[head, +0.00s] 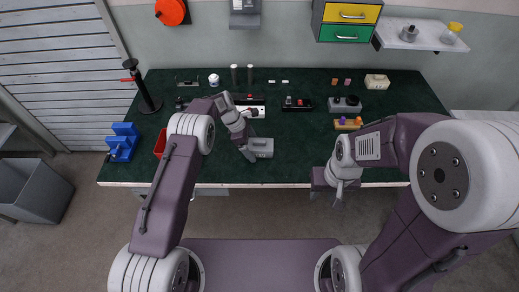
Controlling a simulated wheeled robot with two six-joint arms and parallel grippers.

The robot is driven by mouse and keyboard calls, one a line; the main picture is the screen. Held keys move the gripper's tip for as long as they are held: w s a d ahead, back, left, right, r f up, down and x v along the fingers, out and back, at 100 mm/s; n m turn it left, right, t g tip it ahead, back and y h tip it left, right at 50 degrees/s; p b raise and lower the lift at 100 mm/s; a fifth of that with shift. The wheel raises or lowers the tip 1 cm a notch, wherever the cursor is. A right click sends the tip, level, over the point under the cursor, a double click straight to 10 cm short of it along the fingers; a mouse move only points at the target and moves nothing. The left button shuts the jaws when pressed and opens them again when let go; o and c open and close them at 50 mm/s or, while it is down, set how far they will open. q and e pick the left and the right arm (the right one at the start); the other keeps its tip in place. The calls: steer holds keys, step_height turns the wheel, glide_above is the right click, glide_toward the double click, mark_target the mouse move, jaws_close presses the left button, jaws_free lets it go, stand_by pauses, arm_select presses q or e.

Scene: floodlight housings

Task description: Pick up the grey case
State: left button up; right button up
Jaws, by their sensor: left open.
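A light grey case (263,148) lies near the front edge of the dark green workbench (300,160), left of its middle. My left gripper (249,148) is open at the left end of the case. One finger shows beside the case's left side; I cannot tell whether it touches. My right gripper (338,198) hangs at the bench's front edge, apart from the case and with nothing seen in it. Its finger gap is too small to judge.
Behind the case stand a black and white fixture (250,111) and two dark cylinders (234,74). Blue bins (122,141) and a red bin (160,145) are at the left. A grey block (345,105) and a yellow part (348,124) lie right. The bench between is clear.

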mark_target(252, 144)
arm_select(q)
steer(key=c, duration=1.5)
step_height(252, 144, up, 10)
steer(key=shift+r, duration=0.1)
step_height(252, 144, down, 8)
steer(key=shift+f, duration=0.15)
